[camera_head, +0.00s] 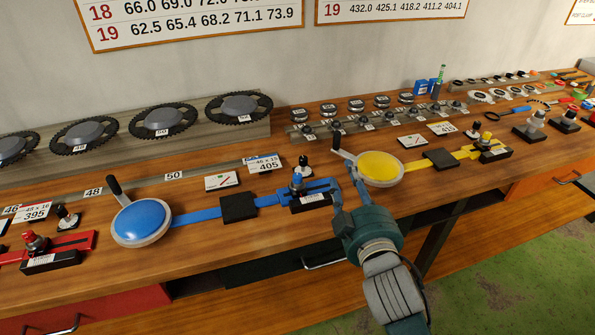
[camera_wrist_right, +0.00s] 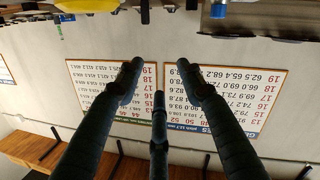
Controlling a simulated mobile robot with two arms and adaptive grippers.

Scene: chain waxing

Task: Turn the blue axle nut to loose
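The blue axle nut (camera_head: 297,180) sits upright on a black block at the right end of the blue bar (camera_head: 195,215). The blue disc (camera_head: 141,222) with a crank handle is at the bar's left end. My right gripper (camera_head: 345,180) is right of the nut, apart from it, between it and the yellow disc (camera_head: 380,168). In the right wrist view its three fingers (camera_wrist_right: 158,78) are spread with nothing between them. A blue piece (camera_wrist_right: 218,10) shows at that view's top edge; I cannot tell if it is the nut. My left gripper is not in view.
A red assembly (camera_head: 40,247) lies at the left and a yellow one (camera_head: 465,152) at the right. A small black-and-silver part (camera_head: 304,163) stands behind the blue nut. Chainrings (camera_head: 165,120) line the back. The bench front is mostly clear.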

